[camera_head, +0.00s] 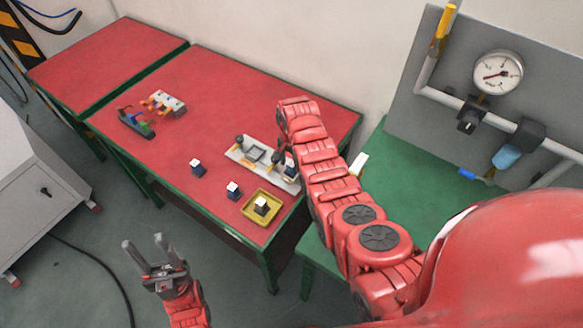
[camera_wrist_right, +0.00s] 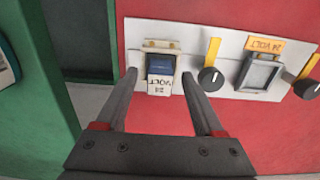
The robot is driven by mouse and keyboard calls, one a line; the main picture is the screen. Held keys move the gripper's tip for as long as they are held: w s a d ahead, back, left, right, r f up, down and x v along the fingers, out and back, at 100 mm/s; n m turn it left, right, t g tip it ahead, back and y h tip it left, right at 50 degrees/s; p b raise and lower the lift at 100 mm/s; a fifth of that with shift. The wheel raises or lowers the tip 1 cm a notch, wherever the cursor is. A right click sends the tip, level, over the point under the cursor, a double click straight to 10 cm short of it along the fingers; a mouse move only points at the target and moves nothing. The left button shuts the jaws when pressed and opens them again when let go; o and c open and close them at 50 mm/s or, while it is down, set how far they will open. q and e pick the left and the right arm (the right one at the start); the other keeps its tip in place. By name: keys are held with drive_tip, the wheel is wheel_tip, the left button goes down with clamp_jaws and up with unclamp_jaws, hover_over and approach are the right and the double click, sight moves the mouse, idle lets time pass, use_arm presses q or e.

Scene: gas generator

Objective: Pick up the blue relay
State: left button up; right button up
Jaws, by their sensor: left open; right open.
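A blue relay (camera_wrist_right: 162,66) with a white printed face sits in the left socket of a pale panel (camera_wrist_right: 215,45). My right gripper (camera_wrist_right: 159,77) is open, with one fingertip on each side of this relay; I cannot tell whether they touch it. In the head view my right arm partly hides the panel (camera_head: 240,155) and this relay. Two more dark blue, white-topped relays (camera_head: 197,168) (camera_head: 233,190) stand loose on the red table. My left gripper (camera_head: 146,250) is open and empty, off the table's front side.
A yellow tray (camera_head: 247,212) with a dark, light-topped block stands at the red table's (camera_head: 210,90) front right corner. Small coloured parts (camera_head: 135,122) lie at the left. A green table (camera_head: 405,170) and a gauge board (camera_head: 425,100) are at the right. The table's back middle is clear.

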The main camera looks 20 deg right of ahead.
clamp_jaws()
idle(0.5)
